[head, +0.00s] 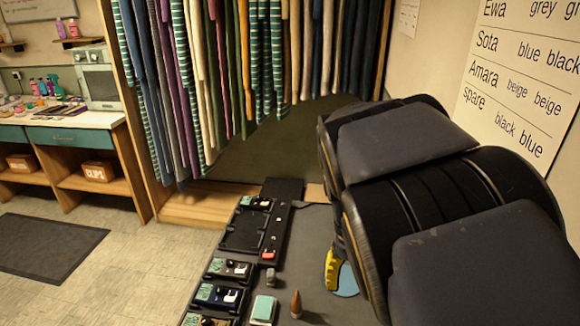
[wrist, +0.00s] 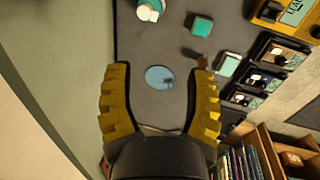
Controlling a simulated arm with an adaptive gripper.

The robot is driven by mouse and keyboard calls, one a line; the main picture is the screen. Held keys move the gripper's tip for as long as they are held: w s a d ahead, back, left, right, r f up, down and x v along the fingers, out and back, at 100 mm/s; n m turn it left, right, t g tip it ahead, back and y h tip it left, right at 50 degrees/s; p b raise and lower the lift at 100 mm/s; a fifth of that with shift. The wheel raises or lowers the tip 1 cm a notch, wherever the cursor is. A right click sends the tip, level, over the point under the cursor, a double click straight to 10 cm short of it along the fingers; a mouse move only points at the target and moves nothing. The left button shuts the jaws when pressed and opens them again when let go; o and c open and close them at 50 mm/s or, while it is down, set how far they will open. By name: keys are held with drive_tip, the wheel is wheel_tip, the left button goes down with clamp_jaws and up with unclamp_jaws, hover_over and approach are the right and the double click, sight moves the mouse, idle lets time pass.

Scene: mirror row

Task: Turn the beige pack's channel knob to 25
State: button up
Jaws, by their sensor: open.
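A row of belt packs with teal screens lies along the table's left side. In the head view, a pack with a tan-brown face (head: 207,321) is cut off at the bottom edge; it may be the beige one. A similar pack shows in the wrist view (wrist: 287,50). Its knob and channel number are too small to read. My gripper (wrist: 160,70) is open and empty over the grey table, clear of the packs. In the head view, one yellow finger (head: 331,270) shows below my dark arm links, right of the packs.
A grey pack (head: 230,268) and a blue pack (head: 219,296) sit in the row. A teal box (head: 263,309), a brown cone (head: 296,304) and a flat blue disc (head: 346,280) stand on the table. A yellow-framed unit (wrist: 270,12) is at the wrist view's upper right.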

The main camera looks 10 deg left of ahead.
drive_tip(key=w+a+f+n, duration=0.2)
drive_tip(key=w+a+f, duration=0.2)
drive_tip(key=w+a, duration=0.25)
drive_tip(key=n+y, duration=0.2)
drive_tip(key=n, duration=0.2)
hover_over(206, 320)
drive_tip(key=f, duration=1.4)
drive_tip(key=shift+w+d, duration=0.15)
drive_tip(key=shift+d, duration=0.05)
drive_tip(key=shift+a+f+n, duration=0.25)
drive_tip(key=shift+f+n, duration=0.05)
drive_tip(key=shift+f, duration=0.35)
wheel_tip(206, 320, down, 7)
drive_tip(key=shift+r, duration=0.1)
clamp_jaws()
